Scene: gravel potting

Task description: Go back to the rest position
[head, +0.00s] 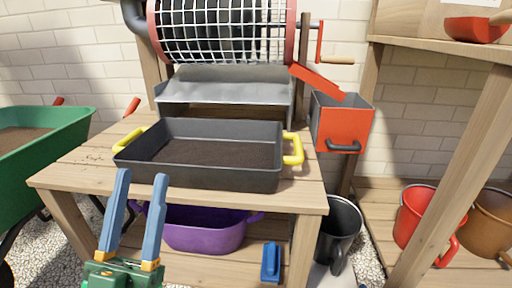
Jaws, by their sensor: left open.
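My left gripper (142,182) shows at the lower left in the head view, with two blue fingers spread apart and nothing between them. It points up in front of the table's front edge. A dark tray (232,179) with yellow handles and dark soil inside stands on the wooden table (88,176) beyond it. The gripper appears apart from the tray. My right gripper does not show.
A mesh drum with a red crank (320,42) stands behind the tray. A red box (338,125) hangs at the right. A purple tub (205,236) and a blue object (270,262) lie below. A green wheelbarrow (62,135) stands left, a red bucket (415,213) right.

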